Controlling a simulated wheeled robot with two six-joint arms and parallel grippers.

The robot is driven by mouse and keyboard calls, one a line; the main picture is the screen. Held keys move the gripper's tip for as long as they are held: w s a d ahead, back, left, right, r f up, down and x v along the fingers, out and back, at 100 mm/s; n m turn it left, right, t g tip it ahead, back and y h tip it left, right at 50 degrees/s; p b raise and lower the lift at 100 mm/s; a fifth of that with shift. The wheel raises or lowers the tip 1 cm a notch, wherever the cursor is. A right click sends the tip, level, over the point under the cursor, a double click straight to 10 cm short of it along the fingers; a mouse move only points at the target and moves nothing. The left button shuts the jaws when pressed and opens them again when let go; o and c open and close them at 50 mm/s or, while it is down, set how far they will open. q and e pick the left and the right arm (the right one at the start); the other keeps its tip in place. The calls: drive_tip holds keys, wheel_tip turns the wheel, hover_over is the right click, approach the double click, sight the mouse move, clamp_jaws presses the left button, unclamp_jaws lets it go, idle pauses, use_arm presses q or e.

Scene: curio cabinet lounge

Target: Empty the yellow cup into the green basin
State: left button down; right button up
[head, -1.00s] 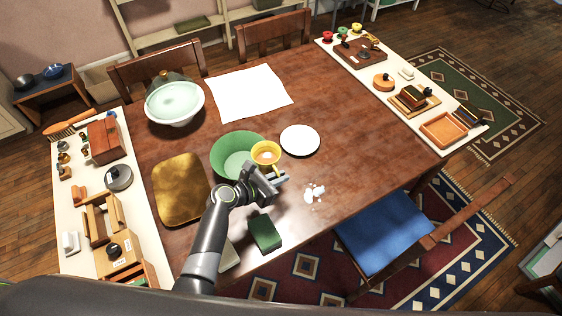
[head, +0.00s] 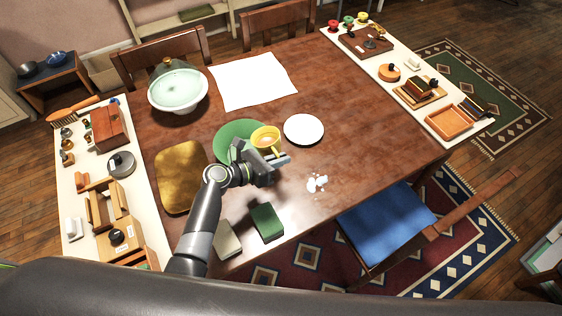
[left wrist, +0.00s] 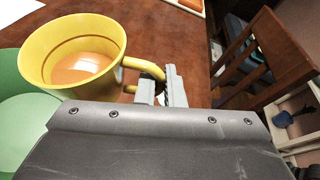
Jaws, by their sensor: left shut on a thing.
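The yellow cup (head: 265,136) is held at the right rim of the green basin (head: 225,133), partly overlapping it in the head view. In the left wrist view the cup (left wrist: 32,65) looks close to upright, with an orange-brown content (left wrist: 82,68) inside. My left gripper (head: 276,158) is shut on the cup's handle, which also shows between the fingers in the left wrist view (left wrist: 160,88). The green basin (left wrist: 30,115) lies beside and below the cup there. My arm hides the basin's near side. My right gripper is not in view.
A white plate (head: 304,129) lies right of the cup. White bits (head: 317,184) are on the table in front of it. A gold tray (head: 180,177) lies left of the basin, and a green block (head: 267,222) and a pale block (head: 227,239) lie nearer.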

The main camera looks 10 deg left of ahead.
sight(270, 149)
use_arm(q)
drive_tip(key=shift+w+a+r+n+h+b, duration=0.25)
drive_tip(key=shift+a+r+n+h+b, duration=0.15)
drive_tip(key=shift+r+n, duration=0.15)
drive_tip(key=shift+w+a+r+n+h+b, duration=0.25)
drive_tip(key=shift+a+r+n+h+b, duration=0.1)
drive_tip(key=shift+a+r+n+b, duration=0.15)
drive_tip(key=shift+w+a+r+n+h+b, duration=0.25)
drive_tip(key=shift+a+r+n+h+b, duration=0.1)
drive_tip(key=shift+a+b, duration=0.15)
drive_tip(key=shift+w+a+r+n+h+b, duration=0.4)
drive_tip(key=shift+a+r+n+h+b, duration=0.25)
drive_tip(key=shift+n+b, duration=0.4)
drive_tip(key=shift+r, duration=0.1)
drive_tip(key=shift+w+a+r+n+t, duration=0.1)
drive_tip(key=shift+w+n+t, duration=0.05)
drive_tip(key=shift+n+t, duration=0.2)
drive_tip(key=shift+a, duration=0.1)
drive_tip(key=shift+w+a+r+n+h, duration=0.1)
drive_tip(key=shift+w+n+h, duration=0.05)
drive_tip(key=shift+n+h, duration=0.15)
